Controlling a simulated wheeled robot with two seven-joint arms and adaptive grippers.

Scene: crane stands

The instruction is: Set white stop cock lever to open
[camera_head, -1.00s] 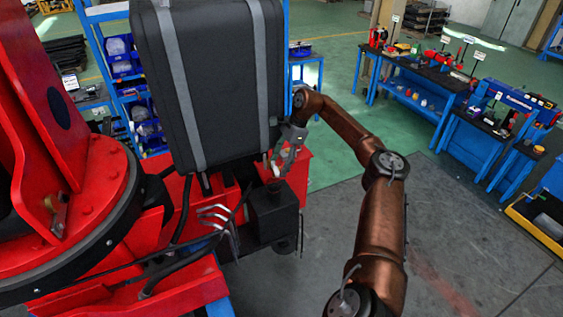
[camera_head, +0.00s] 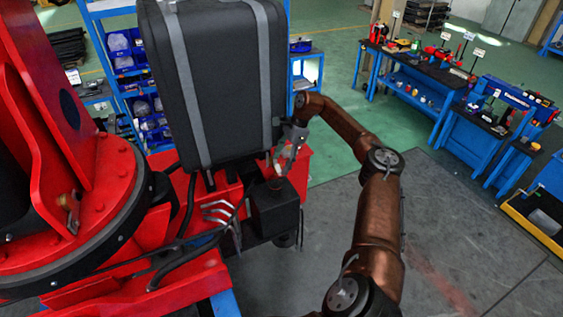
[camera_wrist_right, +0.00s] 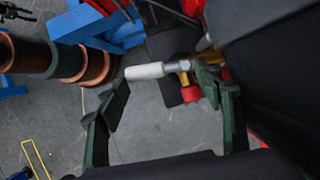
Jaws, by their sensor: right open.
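The white stop cock lever (camera_wrist_right: 145,71) lies roughly level in the right wrist view, joined at its right end to a metal and brass valve (camera_wrist_right: 182,66). In the head view the lever (camera_head: 278,170) is a small pale spot under the black tank, partly hidden by my gripper. My right gripper (camera_wrist_right: 164,84) is open, with one dark green finger to each side of the lever and valve area. It also shows in the head view (camera_head: 286,150), just above the lever. I cannot tell whether a finger touches the valve. My left gripper is not in view.
The large black tank (camera_head: 225,85) stands close beside my right gripper. Red crane parts (camera_head: 95,175) fill the left, with several bent metal levers (camera_head: 222,213) and a black box (camera_head: 275,208) below. Workbenches (camera_head: 410,75) stand far right; the floor between is open.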

